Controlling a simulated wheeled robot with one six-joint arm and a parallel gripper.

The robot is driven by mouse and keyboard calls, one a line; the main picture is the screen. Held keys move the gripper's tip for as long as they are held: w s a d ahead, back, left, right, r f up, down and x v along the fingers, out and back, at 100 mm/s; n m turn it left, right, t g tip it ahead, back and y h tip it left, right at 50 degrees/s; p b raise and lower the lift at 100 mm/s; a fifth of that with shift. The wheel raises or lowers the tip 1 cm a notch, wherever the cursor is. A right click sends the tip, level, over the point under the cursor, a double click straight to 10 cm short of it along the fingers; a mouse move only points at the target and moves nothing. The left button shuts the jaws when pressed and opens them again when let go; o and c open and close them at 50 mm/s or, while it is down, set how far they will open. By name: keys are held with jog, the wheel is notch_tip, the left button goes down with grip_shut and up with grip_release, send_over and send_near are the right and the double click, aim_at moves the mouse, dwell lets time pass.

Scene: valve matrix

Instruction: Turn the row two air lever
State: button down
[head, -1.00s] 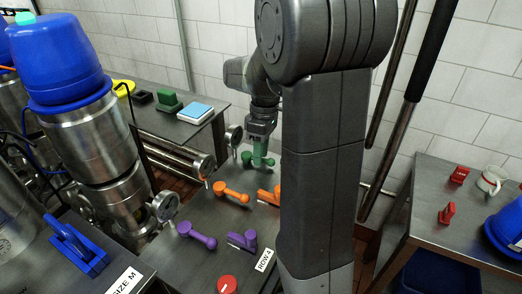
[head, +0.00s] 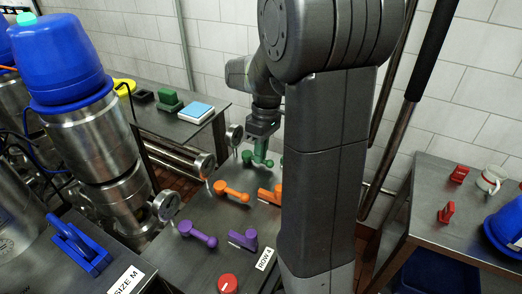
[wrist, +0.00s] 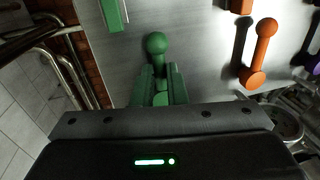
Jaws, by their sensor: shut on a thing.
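A green lever (head: 247,157) with a rounded end lies on the grey metal panel (head: 208,214), behind the orange and purple levers. My gripper (head: 261,151) reaches down onto it from above. The part between the fingers is mostly hidden. No row label shows beside the green lever; only a ROW 4 label (head: 266,259) is readable, near the purple parts.
An orange lever (head: 231,192) and a purple lever (head: 198,235) lie nearer on the panel, with an orange handle (head: 269,195) and purple handle (head: 243,240) to their right. Another green handle (wrist: 113,15) is near the gripper. Round gauges (head: 166,206) line the panel's left edge.

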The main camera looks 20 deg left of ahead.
jog(key=c, duration=1.5)
grip_release()
jog(key=shift+o, duration=0.2)
jog(key=shift+r, duration=0.1)
notch_tip(320, 180, up, 13)
jog(key=w, duration=0.2)
jog(key=shift+w+r, duration=0.2)
jog(key=shift+w, duration=0.15)
jog(key=shift+d+f, duration=0.1)
jog(key=s+f, duration=0.1)
jog(key=f, duration=0.3)
jog(key=s+f, duration=0.1)
jog(key=f, duration=0.8)
jog(key=shift+s+f, duration=0.35)
jog(key=shift+s, duration=0.05)
jog(key=shift+w+r+n, duration=0.1)
jog(key=shift+w+n, duration=0.15)
jog(key=shift+n, duration=0.25)
jog(key=shift+r, duration=0.1)
